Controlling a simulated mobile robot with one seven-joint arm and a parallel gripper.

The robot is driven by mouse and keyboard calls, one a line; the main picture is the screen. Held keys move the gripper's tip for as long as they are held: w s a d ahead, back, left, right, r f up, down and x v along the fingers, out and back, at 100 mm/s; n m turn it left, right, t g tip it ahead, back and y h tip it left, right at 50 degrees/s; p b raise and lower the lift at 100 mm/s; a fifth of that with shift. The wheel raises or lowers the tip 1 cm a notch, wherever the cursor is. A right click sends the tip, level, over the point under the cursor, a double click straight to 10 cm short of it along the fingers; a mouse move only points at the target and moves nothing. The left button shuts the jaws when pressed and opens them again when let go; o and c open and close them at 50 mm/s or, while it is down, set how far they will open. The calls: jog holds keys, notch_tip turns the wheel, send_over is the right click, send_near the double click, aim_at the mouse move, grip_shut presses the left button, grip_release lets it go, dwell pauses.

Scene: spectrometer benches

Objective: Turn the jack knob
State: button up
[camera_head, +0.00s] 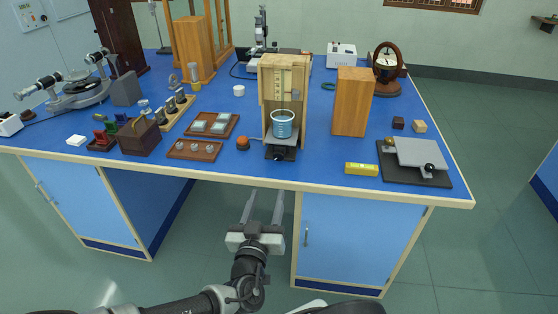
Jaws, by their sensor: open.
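A small dark jack (283,153) stands at the front middle of the blue bench, under a platform bearing a beaker of blue liquid (282,125). The jack knob (278,158) appears as a small dark shape at its front, near the bench edge; its details are too small to tell. My gripper (264,194) is in front of the bench, below and slightly left of the knob in the picture. Its two fingers are apart, pointing toward the bench, with nothing between them. It is not touching the jack.
A wooden stand (268,85) rises behind the beaker. An orange-red button-like item (243,143) is left of the jack. A wooden block (351,102) and yellow box (361,169) are to the right. Trays (195,157) lie left. The bench's front edge (330,187) lies beyond my fingers.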

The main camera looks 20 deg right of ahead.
aim_at(278, 157)
jog(key=b+x, duration=0.1)
jog(key=x, duration=1.5)
jog(key=shift+w+d, duration=0.15)
jog(key=shift+w, duration=0.05)
jog(key=shift+c, duration=0.4)
jog(key=c, duration=1)
jog(key=shift+f+n+b, duration=0.15)
jog(key=shift+n+b, duration=0.15)
jog(key=shift+n, duration=0.6)
jog(key=n, duration=0.3)
jog(key=o, duration=1.1)
jog(key=shift+m, duration=0.3)
